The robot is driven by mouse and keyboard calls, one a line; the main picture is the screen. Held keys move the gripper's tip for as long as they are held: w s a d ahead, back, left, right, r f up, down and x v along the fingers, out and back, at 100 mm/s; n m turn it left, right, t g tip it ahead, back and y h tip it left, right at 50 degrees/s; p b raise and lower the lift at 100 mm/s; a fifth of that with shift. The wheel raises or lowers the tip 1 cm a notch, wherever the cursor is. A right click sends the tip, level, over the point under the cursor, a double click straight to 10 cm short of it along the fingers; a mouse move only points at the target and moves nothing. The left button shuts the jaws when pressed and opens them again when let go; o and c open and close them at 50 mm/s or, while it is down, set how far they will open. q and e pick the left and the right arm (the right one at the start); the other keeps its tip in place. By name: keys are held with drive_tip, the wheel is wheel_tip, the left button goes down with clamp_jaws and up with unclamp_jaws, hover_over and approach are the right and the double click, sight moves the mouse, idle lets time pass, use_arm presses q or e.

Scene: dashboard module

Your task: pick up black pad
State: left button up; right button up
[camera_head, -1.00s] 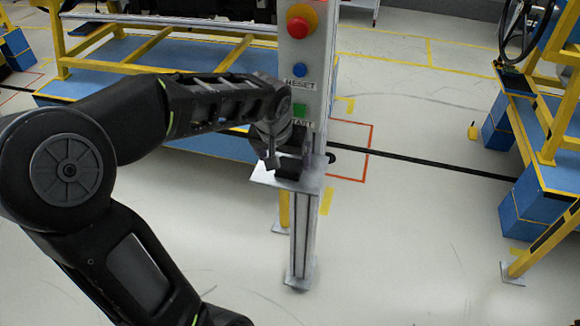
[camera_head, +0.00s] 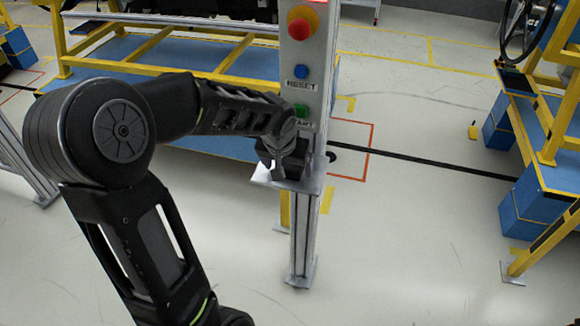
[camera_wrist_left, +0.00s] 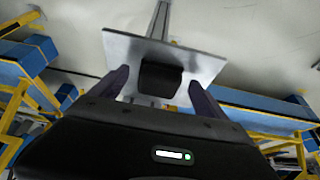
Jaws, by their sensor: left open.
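The black pad (camera_wrist_left: 161,78) sits on a small grey metal plate (camera_wrist_left: 207,62) in the left wrist view. My left gripper (camera_wrist_left: 158,84) is open, with one finger on each side of the pad and a gap to it on both sides. In the head view my left gripper (camera_head: 281,166) is over the plate (camera_head: 312,184) at the front of the control post. There the pad is hard to tell from the dark gripper. My right gripper is in neither view.
The control post (camera_head: 303,235) carries a red knob (camera_head: 301,21), a blue button (camera_head: 301,72) and a green button (camera_head: 301,110) just above the plate. A blue and yellow rack (camera_head: 190,60) stands behind, another workstation (camera_head: 540,180) to the right.

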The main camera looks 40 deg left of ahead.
sight(289, 166)
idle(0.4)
use_arm(q)
drive_tip(key=c, duration=1.4)
drive_tip(key=shift+r, duration=0.2)
drive_tip(key=shift+c, duration=0.2)
drive_tip(key=shift+r, duration=0.55)
drive_tip(key=shift+b+v, duration=0.4)
drive_tip(key=shift+v, duration=0.75)
drive_tip(key=s+d+b, duration=0.1)
drive_tip(key=s+d, duration=0.2)
drive_tip(key=s, duration=0.5)
drive_tip(key=s+d+b, duration=0.1)
drive_tip(key=s+d, duration=0.1)
drive_tip(key=s, duration=0.6)
drive_tip(key=shift+d+b, duration=0.3)
drive_tip(key=shift+d, duration=0.05)
drive_tip(key=shift+s, duration=0.1)
